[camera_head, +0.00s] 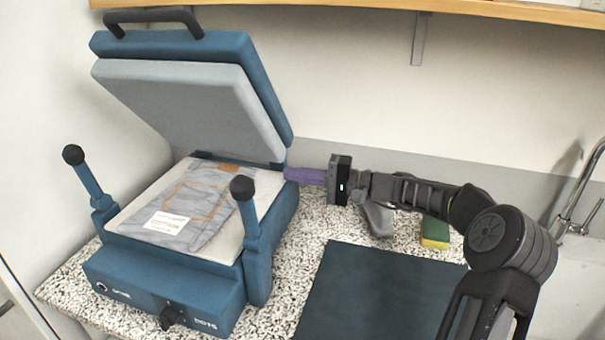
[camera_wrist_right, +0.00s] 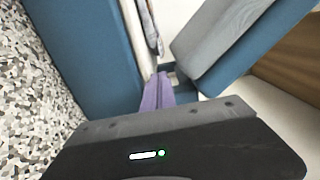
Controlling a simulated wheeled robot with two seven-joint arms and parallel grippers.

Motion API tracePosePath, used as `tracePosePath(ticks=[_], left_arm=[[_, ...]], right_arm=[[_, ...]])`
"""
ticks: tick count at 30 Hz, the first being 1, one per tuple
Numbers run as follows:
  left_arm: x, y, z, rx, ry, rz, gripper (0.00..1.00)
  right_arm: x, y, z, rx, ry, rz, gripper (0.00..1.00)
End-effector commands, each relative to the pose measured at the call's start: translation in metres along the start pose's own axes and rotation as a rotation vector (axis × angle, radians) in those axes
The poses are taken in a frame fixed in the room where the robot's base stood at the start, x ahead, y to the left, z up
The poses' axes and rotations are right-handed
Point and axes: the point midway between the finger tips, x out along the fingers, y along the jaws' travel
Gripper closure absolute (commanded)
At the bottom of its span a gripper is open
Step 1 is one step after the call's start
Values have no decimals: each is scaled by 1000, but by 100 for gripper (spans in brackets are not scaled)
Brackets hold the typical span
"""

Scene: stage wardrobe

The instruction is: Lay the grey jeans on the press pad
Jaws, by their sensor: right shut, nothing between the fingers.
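The grey jeans (camera_head: 185,205) lie folded and fairly flat on the pale press pad (camera_head: 130,222), with a white label and a brown patch showing on top. An edge of the jeans also shows in the right wrist view (camera_wrist_right: 150,28). The blue press stands open, its upper plate (camera_head: 185,100) tilted up above the pad. My right gripper (camera_head: 292,174) is shut and empty, its purple fingers at the back right corner of the press, apart from the jeans. In the right wrist view its fingers (camera_wrist_right: 158,88) point toward the gap beneath the raised plate. My left gripper is out of view.
Two upright levers with black knobs (camera_head: 73,154) (camera_head: 243,188) flank the pad's front. A dark mat (camera_head: 370,295) lies right of the press on the speckled counter (camera_head: 270,322). A yellow-green sponge (camera_head: 435,233) and a tap (camera_head: 582,190) are further right.

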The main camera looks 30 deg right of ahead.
Motion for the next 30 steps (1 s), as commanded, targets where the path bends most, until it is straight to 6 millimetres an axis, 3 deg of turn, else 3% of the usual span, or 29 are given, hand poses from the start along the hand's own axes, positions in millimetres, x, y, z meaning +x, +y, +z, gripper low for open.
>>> tracePosePath(ticks=[6, 12, 24, 30], left_arm=[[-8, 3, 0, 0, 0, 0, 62], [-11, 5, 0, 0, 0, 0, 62], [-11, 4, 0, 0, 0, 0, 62], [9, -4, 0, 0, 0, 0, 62]], right_arm=[[39, -2, 1, 0, -4, -2, 100], [61, -1, 1, 0, -3, -1, 100], [65, 0, 1, -1, -1, 0, 100], [69, 4, 17, -3, -3, 0, 100]])
